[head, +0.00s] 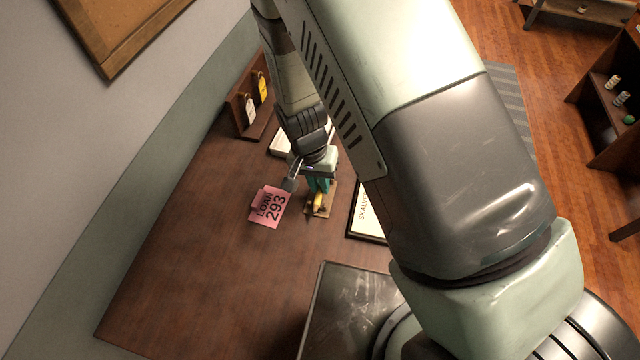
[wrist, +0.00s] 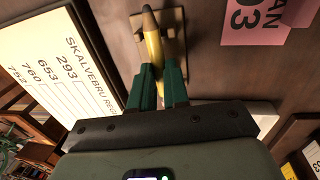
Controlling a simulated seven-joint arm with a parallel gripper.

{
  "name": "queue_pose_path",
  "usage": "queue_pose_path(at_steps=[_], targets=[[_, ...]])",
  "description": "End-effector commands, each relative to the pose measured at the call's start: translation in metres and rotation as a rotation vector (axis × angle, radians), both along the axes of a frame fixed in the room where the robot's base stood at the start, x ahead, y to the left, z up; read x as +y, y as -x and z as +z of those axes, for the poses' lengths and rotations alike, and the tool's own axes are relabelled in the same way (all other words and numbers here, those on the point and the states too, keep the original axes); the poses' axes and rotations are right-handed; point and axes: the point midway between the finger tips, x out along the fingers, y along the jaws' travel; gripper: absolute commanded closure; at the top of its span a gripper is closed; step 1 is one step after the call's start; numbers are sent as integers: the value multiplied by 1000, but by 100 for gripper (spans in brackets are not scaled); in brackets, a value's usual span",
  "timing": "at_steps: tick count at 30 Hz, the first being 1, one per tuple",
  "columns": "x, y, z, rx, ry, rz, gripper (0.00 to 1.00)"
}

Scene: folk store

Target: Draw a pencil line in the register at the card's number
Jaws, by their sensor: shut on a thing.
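My gripper (head: 320,182) is shut on the yellow pencil (head: 318,200), and the wrist view shows the green fingers (wrist: 159,72) closed around the pencil's shaft (wrist: 153,47). The pencil's dark end points away from the fingers. The pencil is over a small wooden rest (head: 329,203); I cannot tell whether they touch. The pink card (head: 268,208) reads LOAN 293 and stands left of the gripper. The register (head: 366,222) lies to the right, partly hidden by my arm. In the wrist view the register (wrist: 38,45) has rows 293, 653, 760 and 752, with 293 nearest its heading.
A wooden rack (head: 243,112) with a white and a yellow tag stands at the back of the brown desk (head: 190,240). A pale flat thing (head: 280,143) lies behind the gripper. A dark panel (head: 345,310) is at the front. The desk's left side is clear.

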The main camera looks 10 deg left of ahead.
Motion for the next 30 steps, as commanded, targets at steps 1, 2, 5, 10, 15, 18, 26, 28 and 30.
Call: queue_pose_path(at_steps=[1,2,5,10,15,18,26,28,30], targets=[[1,-1,7,-3,-2,0,100],[1,-1,12,-3,-2,0,100],[1,-1,31,-4,-3,1,100],[1,-1,66,-3,-3,0,100],[-3,-1,87,-11,0,-1,100],[-15,-5,85,-53,5,-5,100],[-80,-34,71,-298,10,-13,100],[-97,-41,73,-361,8,-12,100],[-112,-46,76,-412,6,-11,100]])
